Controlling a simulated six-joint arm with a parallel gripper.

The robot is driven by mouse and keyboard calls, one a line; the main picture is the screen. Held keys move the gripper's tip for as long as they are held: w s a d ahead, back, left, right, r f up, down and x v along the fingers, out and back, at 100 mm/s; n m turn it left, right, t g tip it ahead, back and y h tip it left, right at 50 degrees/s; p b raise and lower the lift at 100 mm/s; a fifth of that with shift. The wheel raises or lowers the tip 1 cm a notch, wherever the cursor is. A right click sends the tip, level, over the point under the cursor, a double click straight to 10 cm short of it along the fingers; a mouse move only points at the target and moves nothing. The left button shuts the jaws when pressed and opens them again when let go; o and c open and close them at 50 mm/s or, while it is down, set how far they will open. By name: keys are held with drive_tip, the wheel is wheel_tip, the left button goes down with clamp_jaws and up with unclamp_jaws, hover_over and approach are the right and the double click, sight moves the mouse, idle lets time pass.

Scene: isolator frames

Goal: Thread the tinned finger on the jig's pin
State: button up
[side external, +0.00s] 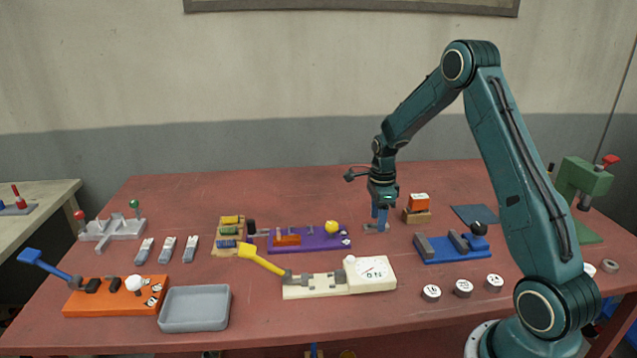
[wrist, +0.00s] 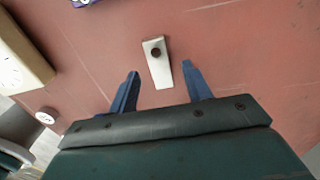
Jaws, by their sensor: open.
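My gripper (side external: 378,218) is open and low over the table's back middle. In the wrist view its blue fingers (wrist: 160,70) stand apart, one on each side of a pale metal plate (wrist: 157,76). The plate is long and narrow, with a dark round spot near its far end. I cannot tell if the spot is a hole or a pin. Neither finger appears to touch the plate. In the side view the plate (side external: 371,230) shows as a small pale piece at the fingertips, partly hidden. I cannot make out a separate jig pin for certain.
Close right of my gripper is an orange block (side external: 418,202) on a wooden base. A purple fixture (side external: 300,238) with a yellow knob is to the left, a blue fixture (side external: 455,247) to the right. A cream fixture (side external: 325,287) with a dial is in front. Bare table lies behind.

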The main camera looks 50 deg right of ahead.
drive_tip(key=shift+f, duration=0.85)
clamp_jaws()
drive_tip(key=shift+r, duration=0.15)
wheel_tip(320, 180, up, 20)
idle(0.6)
idle(0.5)
drive_tip(key=w+a+f, duration=0.3)
drive_tip(key=w+a, duration=0.4)
drive_tip(key=a, duration=0.3)
drive_tip(key=w+a+f, duration=0.4)
drive_tip(key=w+a, duration=0.3)
drive_tip(key=a, duration=0.3)
drive_tip(key=shift+a, duration=0.25)
